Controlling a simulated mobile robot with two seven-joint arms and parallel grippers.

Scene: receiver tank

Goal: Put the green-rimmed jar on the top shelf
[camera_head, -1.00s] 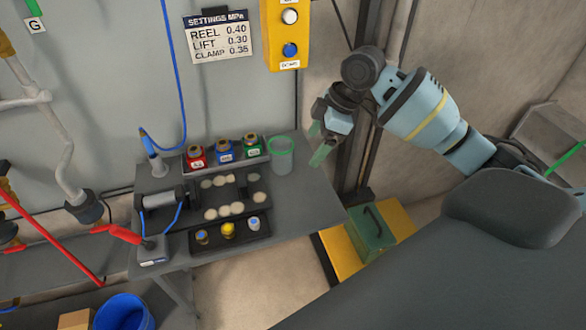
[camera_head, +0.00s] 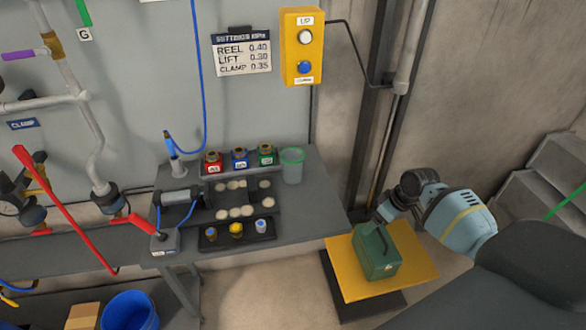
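The green-rimmed jar (camera_head: 292,168) is a clear, upright jar at the back right of the grey bench, beside the green-labelled bottle. No shelf is plainly marked as the top one. My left gripper is out of view.
The green box stands on a yellow platform (camera_head: 415,262). Red (camera_head: 213,164), blue (camera_head: 240,160) and green (camera_head: 266,156) bottles stand beside the jar. A yellow button box (camera_head: 303,45) hangs above.

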